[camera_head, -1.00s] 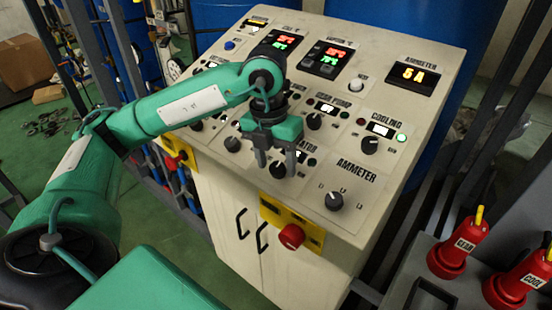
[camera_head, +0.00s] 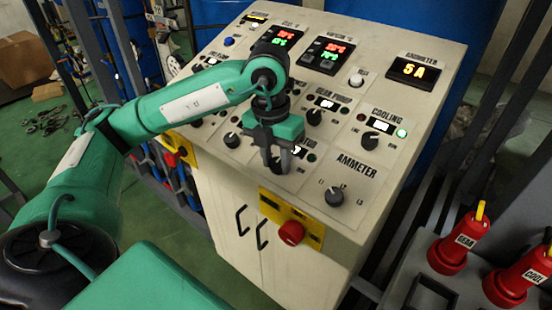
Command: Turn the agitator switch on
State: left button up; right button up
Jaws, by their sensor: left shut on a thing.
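A sloped beige control panel (camera_head: 378,205) fills the middle of the head view. My left gripper (camera_head: 279,165) points down at the panel section whose label is mostly hidden and ends in "TOR". Its fingers are shut on the agitator switch, a dark knob between the fingertips that is largely hidden by them. A small indicator light (camera_head: 311,157) shows dark green to the right of the gripper. My right gripper is not in view.
Other knobs stand close by: the gear pump knob (camera_head: 314,117), the cooling knob (camera_head: 370,140), the ammeter knob (camera_head: 334,196) and a knob at left (camera_head: 232,140). A red emergency button (camera_head: 291,233) juts from the front. Red tools (camera_head: 465,236) stand at right.

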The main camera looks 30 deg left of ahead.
pick_arm(q)
jog(key=shift+d+f+m+b, duration=0.1)
jog(key=shift+m+b, duration=0.35)
jog(key=shift+m, duration=0.15)
jog(key=shift+m+y+b, duration=0.3)
jog(key=shift+m+y, duration=0.3)
jog(key=shift+m, duration=0.2)
jog(key=m, duration=0.2)
jog(key=m+y, duration=0.1)
jog(key=m, duration=0.1)
jog(key=shift+d+r+t+y, duration=0.1)
jog(key=shift+r+t+y, duration=0.1)
jog(key=shift+t+y, duration=0.1)
jog(key=shift+d+m+t+y+b, duration=0.1)
jog(key=shift+m+t+y+b, duration=0.3)
jog(key=shift+m, duration=1.4)
jog(key=o, duration=1)
jog(key=shift+f, duration=0.1)
jog(key=shift+c, duration=0.2)
jog(key=shift+s, duration=0.1)
